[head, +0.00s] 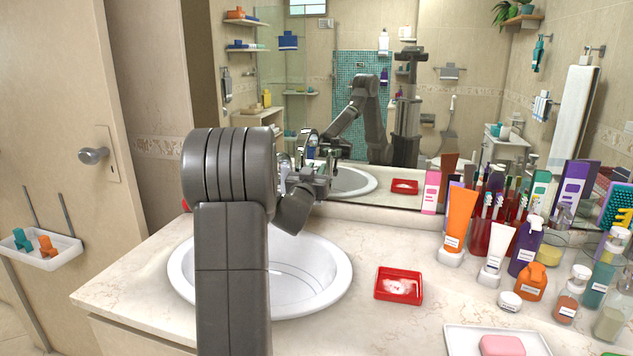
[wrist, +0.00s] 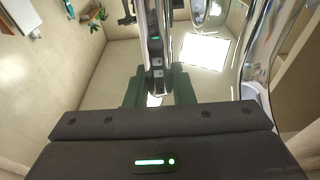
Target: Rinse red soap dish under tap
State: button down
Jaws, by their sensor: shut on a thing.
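The red soap dish (head: 398,287) lies on the counter right of the basin, with a whitish smear on its inside. The white basin (head: 310,275) is partly hidden by my arm. The chrome tap (head: 284,165) stands behind the basin, mostly hidden by my arm; chrome parts also fill the right of the wrist view (wrist: 252,60). My gripper (head: 314,183) is at the tap, well away from the dish. In the wrist view its dark green fingers (wrist: 158,90) are shut around a chrome piece, which looks like the tap lever. I see no clear water stream.
A white tray (head: 460,342) with a pink soap (head: 502,345) lies at the front right. Tubes and bottles crowd the right, including an orange tube (head: 459,220) and purple bottle (head: 525,246). A mirror (head: 450,100) stands behind. Counter around the dish is clear.

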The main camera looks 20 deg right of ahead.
jog(key=shift+s+a+f+t+h+b, duration=0.3)
jog(key=shift+s+f+t+b, duration=0.1)
jog(key=shift+b, duration=1.55)
jog(key=shift+s+a+b, duration=0.1)
jog(key=shift+s+b, duration=0.05)
jog(key=shift+b, duration=0.4)
jog(key=shift+r, duration=0.2)
jog(key=c, duration=1.2)
grip_release()
jog(key=shift+c, duration=0.2)
jog(key=b+v, duration=0.2)
jog(key=v, duration=1.2)
jog(key=shift+f, duration=0.25)
